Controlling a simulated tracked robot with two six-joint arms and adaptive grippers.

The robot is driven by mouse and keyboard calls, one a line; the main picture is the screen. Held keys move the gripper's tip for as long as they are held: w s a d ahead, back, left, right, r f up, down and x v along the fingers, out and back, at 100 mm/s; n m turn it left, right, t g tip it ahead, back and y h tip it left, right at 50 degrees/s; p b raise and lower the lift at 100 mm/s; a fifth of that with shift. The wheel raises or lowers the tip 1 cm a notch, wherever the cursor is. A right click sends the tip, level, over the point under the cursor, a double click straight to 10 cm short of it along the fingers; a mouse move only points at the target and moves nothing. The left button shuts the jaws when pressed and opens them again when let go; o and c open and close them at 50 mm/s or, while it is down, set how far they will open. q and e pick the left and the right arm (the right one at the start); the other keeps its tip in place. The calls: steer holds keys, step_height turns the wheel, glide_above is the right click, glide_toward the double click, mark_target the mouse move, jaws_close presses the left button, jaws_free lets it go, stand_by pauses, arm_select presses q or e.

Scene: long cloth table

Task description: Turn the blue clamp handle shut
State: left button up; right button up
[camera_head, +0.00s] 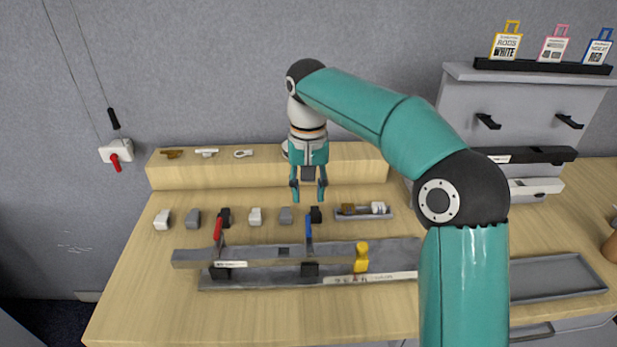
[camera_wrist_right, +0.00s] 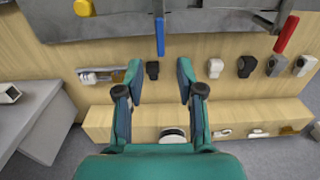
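The blue clamp handle (camera_head: 308,227) stands up from the grey rail (camera_head: 270,255) in the middle of the table. It also shows in the right wrist view (camera_wrist_right: 160,36), hanging from the top of the picture, ahead of and between my fingers. My right gripper (camera_head: 308,194) is above the table, a little behind the blue handle and apart from it. In the right wrist view the gripper (camera_wrist_right: 158,90) is open, with nothing between its fingers. My left gripper is not in view.
Several small blocks (camera_head: 255,216) line up behind the rail. A raised wooden ledge (camera_head: 220,172) runs along the back. An empty grey tray (camera_head: 555,277) lies right.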

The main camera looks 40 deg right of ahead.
steer(key=shift+r, duration=1.65)
steer(key=shift+f, duration=0.1)
